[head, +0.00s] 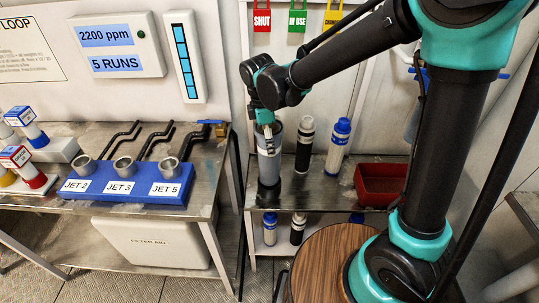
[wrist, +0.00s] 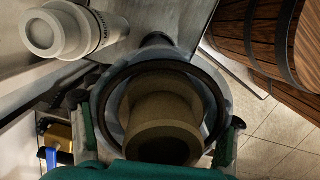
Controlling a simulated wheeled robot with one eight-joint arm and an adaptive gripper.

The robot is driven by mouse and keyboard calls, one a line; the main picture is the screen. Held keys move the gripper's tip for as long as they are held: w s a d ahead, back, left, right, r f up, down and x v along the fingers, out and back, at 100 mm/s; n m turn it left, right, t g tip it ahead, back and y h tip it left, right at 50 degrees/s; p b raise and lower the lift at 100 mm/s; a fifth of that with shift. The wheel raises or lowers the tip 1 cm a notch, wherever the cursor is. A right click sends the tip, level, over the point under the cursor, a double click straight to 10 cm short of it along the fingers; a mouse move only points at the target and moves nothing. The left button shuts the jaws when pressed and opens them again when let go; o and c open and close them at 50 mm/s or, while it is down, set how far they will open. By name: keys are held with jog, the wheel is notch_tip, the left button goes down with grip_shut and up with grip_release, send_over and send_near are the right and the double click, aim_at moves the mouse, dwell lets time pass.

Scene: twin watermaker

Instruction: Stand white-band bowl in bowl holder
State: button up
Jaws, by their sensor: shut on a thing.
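My gripper (head: 268,128) is above the shelf bench and shut on a grey, open-topped bowl (head: 270,163). The wrist view shows its dark round rim (wrist: 157,66), with a green-sided finger at each side. A dull tan cylindrical part (wrist: 165,120) shows within the rim. The bowl looks upright over the bench's left part; I cannot tell whether it rests on the top or hangs just above.
A black bottle (head: 304,146) and a white bottle with a blue cap (head: 338,146) stand close right of the bowl. A red tray (head: 382,183) is further right on the bench. The blue jet block (head: 125,188) is on the left bench, across a gap.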

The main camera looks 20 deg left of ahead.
jog(key=shift+f, duration=2.9)
jog(key=o, duration=1.9)
jog(key=shift+f, duration=0.1)
jog(key=r, duration=0.4)
jog(key=a+r, duration=0.1)
jog(key=r, duration=0.7)
jog(key=shift+s+a+r, duration=0.1)
jog(key=shift+s+a, duration=0.05)
jog(key=shift+s, duration=0.15)
jog(key=w+d+f+m+t+y, duration=0.1)
jog(key=d+f+m, duration=0.2)
jog(key=d+m, duration=0.85)
jog(key=w+d+f+m+t+y, duration=0.1)
jog(key=d+f+m, duration=0.25)
jog(key=d, duration=1.45)
jog(key=s+d+f+m+t, duration=0.1)
jog(key=s+d+f+m, duration=0.2)
jog(key=s+d+m, duration=0.2)
jog(key=d+m, duration=0.2)
jog(key=d, duration=0.1)
jog(key=shift+s+d+f+t+h, duration=0.3)
jog(key=shift+s+t, duration=0.1)
